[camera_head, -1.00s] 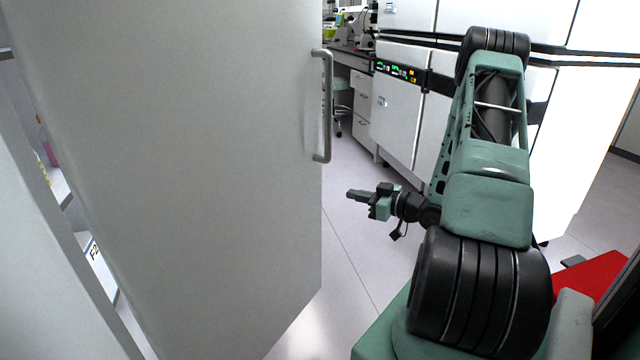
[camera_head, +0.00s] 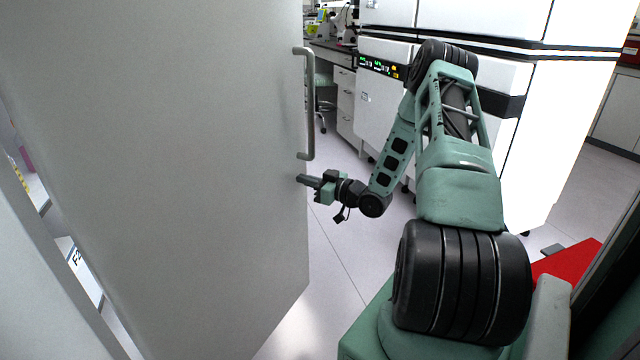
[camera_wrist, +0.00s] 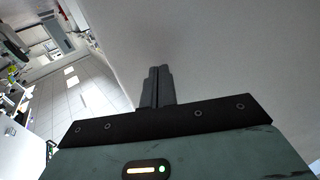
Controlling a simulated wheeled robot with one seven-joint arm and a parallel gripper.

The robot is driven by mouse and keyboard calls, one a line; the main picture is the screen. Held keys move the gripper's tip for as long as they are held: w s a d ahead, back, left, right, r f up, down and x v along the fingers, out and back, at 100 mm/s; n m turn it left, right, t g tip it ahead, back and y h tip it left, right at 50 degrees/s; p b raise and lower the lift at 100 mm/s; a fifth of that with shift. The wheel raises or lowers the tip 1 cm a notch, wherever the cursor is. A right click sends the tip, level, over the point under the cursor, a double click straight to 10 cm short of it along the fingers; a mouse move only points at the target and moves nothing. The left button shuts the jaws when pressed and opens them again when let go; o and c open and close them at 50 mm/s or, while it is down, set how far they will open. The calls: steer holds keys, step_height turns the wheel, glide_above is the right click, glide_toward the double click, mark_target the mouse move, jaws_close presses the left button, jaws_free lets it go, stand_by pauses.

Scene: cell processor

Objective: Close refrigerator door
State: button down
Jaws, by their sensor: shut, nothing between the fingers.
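The refrigerator door (camera_head: 190,170) is a large pale grey panel standing open across the left half of the head view. Its vertical bar handle (camera_head: 309,105) is near the door's right edge. My gripper (camera_head: 302,180) is shut and empty, just below the handle's lower end at the door's right edge. In the wrist view the shut fingers (camera_wrist: 157,86) point at the pale door surface (camera_wrist: 225,60). I cannot tell whether they touch it. Part of the refrigerator interior (camera_head: 70,250) shows through the gap at the left.
White cabinets with a lit panel (camera_head: 380,67) stand behind my arm. A lab bench with drawers (camera_head: 345,95) is at the back. A red surface (camera_head: 568,268) lies at the lower right. Grey floor (camera_head: 335,260) is open between the door and my base.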

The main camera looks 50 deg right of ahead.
steer(key=shift+w+a, duration=0.1)
steer(key=shift+w, duration=0.3)
steer(key=shift+w, duration=0.1)
